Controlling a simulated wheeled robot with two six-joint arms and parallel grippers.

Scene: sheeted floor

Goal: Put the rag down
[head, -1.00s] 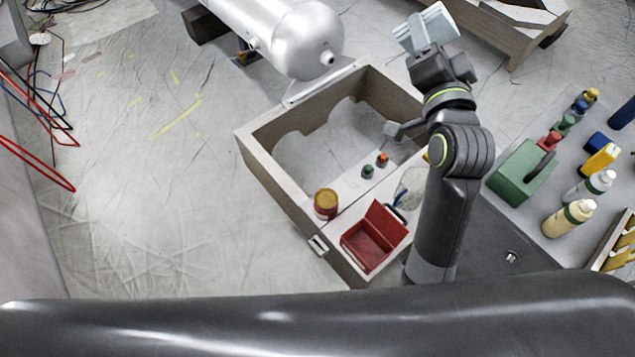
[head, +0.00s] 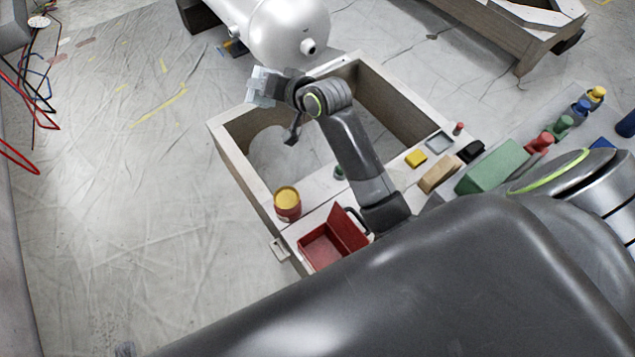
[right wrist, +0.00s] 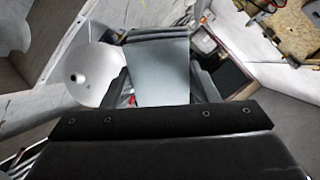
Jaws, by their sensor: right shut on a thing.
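The rag (head: 258,90) is a pale blue-grey folded cloth. My right gripper (head: 268,84) is shut on it in the head view, over the far left side of the wooden box frame, near the silver tank. In the right wrist view the rag (right wrist: 160,72) is a flat pale sheet between the fingers. It appears to be held up in the air, though its exact height is unclear. My left gripper is not in view.
The wooden box frame (head: 240,160) has an open recess. A red open box (head: 322,252), a yellow-topped can (head: 287,203) and a green case (head: 490,167) stand nearby. The silver tank (head: 285,30) is behind.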

